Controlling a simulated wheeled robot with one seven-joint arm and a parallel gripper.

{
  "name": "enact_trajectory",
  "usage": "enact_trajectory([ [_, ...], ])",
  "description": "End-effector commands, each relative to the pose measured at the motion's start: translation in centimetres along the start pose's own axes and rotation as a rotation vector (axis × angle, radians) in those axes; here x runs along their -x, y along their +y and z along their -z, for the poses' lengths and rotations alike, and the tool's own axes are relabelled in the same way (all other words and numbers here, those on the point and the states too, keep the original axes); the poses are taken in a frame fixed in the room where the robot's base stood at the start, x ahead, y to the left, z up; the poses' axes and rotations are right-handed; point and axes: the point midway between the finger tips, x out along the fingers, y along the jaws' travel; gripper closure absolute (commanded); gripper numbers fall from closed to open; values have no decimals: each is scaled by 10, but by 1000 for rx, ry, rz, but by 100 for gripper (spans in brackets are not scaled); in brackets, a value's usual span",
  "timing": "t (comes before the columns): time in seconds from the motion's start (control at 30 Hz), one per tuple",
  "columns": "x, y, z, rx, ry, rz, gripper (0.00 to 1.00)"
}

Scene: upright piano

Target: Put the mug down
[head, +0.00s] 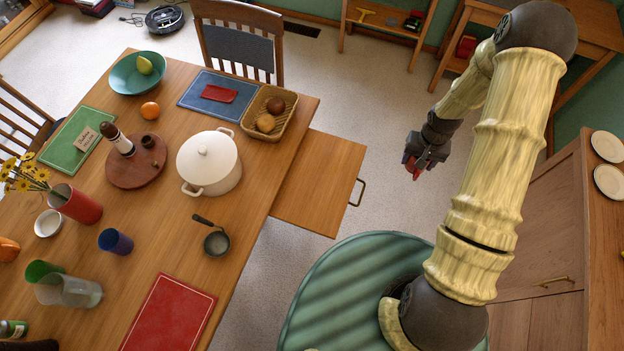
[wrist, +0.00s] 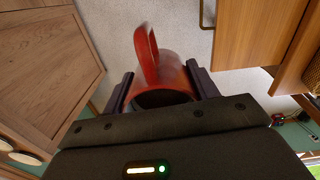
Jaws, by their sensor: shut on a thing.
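My gripper (head: 411,163) hangs in the air over the floor, to the right of the table and its pulled-out drawer. In the wrist view, my gripper (wrist: 162,84) is shut on a red mug (wrist: 178,76), with one dark finger on each side. The mug's loop handle (wrist: 148,50) points away from the palm. In the head view only a small red bit of the mug (head: 416,173) shows; the rest is hidden by the gripper.
The wooden table (head: 222,284) carries a white pot (head: 209,161), small pan (head: 216,243), basket (head: 279,134), blue cup (head: 115,241) and red vase (head: 77,206). An open drawer (head: 318,182) juts out right. A cabinet (head: 545,235) with plates (head: 610,181) stands at right.

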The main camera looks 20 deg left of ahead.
Motion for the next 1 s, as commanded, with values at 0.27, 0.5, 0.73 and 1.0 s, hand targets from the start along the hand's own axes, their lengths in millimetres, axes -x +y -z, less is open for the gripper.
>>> enact_trajectory([
  [0.27,0,0,0,-1,1,0,75],
  [0.5,-1,-1,0,4,1,0,75],
  [0.73,-17,-28,1,71,2,1,75],
  [1.0,-43,-88,-5,230,4,0,76],
])
